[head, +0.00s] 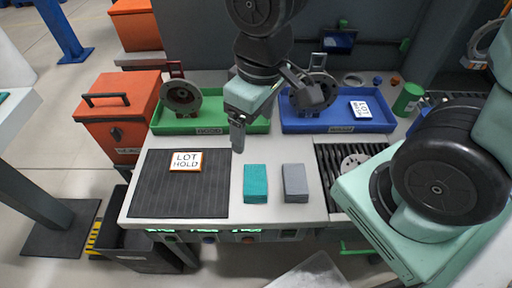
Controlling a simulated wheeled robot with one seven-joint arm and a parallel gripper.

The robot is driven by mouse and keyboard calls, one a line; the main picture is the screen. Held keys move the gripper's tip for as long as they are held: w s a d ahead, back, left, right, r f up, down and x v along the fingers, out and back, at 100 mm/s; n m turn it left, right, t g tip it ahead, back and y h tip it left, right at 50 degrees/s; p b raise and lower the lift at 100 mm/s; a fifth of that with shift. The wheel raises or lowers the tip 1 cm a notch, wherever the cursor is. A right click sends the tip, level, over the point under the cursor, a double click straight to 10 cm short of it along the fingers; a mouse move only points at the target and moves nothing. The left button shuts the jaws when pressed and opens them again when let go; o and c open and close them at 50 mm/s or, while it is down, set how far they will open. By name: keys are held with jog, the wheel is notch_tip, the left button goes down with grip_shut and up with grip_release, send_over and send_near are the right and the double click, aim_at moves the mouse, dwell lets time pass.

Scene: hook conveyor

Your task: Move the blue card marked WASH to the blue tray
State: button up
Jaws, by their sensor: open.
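A white card with a blue edge (360,109) lies in the right part of the blue tray (335,126); its lettering is small and tilted, and seems to read LOT WASH. The blue tray stands at the back right of the bench and also holds a dark flanged metal part. My gripper (238,147) points down in front of the gap between the green and blue trays, left of the card and apart from it. It is open, and I see nothing between its fingers.
The green tray (225,126) holds a round metal part. An orange-edged LOT HOLD card (186,161) lies on the black mat (170,200). A teal block (255,183) and a grey block (295,183) stand near the front. A green cylinder (407,98) stands right of the blue tray.

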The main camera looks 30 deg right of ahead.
jog(key=s+a+r+n, duration=0.1)
jog(key=s+a+n, duration=0.1)
jog(key=s, duration=0.4)
jog(key=shift+s+a+r+g, duration=0.2)
jog(key=shift+s+a+g, duration=0.2)
jog(key=shift+a, duration=0.4)
